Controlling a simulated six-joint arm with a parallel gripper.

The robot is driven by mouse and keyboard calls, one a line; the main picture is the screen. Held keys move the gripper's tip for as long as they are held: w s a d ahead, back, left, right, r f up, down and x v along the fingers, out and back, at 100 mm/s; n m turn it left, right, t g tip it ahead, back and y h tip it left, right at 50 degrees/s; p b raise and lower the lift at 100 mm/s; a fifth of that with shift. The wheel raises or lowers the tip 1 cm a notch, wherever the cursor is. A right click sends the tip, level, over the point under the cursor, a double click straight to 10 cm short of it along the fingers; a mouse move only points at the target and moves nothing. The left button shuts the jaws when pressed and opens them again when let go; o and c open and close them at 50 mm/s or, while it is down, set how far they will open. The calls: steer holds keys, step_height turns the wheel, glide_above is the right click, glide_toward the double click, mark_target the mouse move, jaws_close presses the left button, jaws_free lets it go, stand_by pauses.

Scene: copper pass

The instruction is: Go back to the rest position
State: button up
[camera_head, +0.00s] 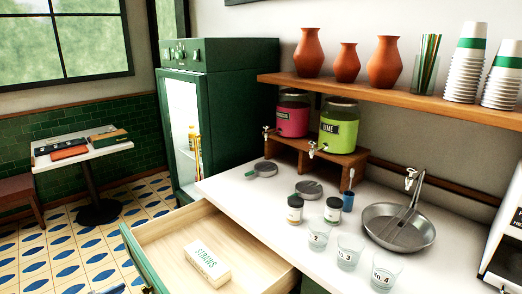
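My gripper does not show clearly in the head view. A small pale shape at the bottom left edge is cut off, and I cannot tell what it is. The drawer (160,240) under the counter stands pulled out. A white box with green "STRAWS" lettering (207,263) lies inside it. The rest of the visible drawer floor is bare.
The white counter (255,205) holds several numbered glasses (349,251), two jars (295,209), a steel basin (398,228) and two drink dispensers (338,125). A wooden shelf (400,98) overhangs it. A green fridge (220,100) stands behind the drawer.

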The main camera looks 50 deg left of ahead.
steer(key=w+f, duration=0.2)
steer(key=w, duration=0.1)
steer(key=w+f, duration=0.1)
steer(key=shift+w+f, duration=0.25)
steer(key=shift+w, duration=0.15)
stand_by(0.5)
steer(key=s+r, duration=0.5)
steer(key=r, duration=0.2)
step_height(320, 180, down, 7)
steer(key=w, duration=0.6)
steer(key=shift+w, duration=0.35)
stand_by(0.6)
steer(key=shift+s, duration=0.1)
